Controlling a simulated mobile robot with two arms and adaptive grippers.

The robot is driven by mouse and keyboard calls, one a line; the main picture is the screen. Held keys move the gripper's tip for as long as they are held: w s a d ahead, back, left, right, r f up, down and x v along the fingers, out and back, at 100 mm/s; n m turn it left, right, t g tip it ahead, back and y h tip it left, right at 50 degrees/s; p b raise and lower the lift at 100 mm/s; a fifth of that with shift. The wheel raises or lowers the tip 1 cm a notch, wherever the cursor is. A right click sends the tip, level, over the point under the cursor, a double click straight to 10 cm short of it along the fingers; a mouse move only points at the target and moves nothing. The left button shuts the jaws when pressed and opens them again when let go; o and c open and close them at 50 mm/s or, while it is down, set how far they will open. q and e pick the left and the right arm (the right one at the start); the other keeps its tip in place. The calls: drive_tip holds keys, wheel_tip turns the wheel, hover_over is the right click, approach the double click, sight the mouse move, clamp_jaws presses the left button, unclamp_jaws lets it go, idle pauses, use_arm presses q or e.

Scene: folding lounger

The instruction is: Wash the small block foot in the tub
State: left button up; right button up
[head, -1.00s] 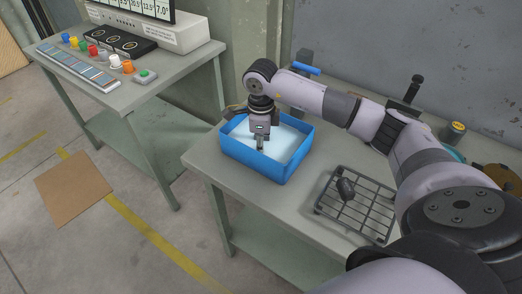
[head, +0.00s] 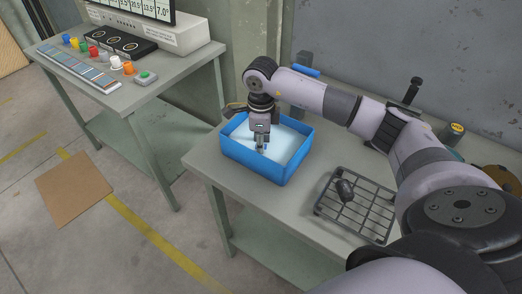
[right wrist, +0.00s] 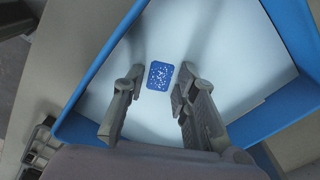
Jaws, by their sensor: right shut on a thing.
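The blue tub (head: 254,166) stands on the workbench with pale liquid (head: 288,143) inside. My right gripper (head: 262,148) points down inside the tub. It is shut on a small blue block foot, of which only a blue bit shows at the fingertips in the head view. In the right wrist view the block foot (right wrist: 159,76) is a blue square with white speckles, between the fingertips of my right gripper (right wrist: 158,84). The pale tub interior lies behind it. Whether the block touches the liquid I cannot tell. My left gripper is not in view.
A yellow-topped can (head: 455,130) is at the back right. A second table (head: 150,95) with small coloured pots stands left. Cardboard (head: 72,190) lies on the floor.

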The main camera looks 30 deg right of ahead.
drive_tip(key=shift+r+p, duration=2.4)
drive_tip(key=shift+r, duration=2)
drive_tip(key=shift+r, duration=0.1)
wheel_tip(320, 180, up, 5)
drive_tip(key=p, duration=0.3)
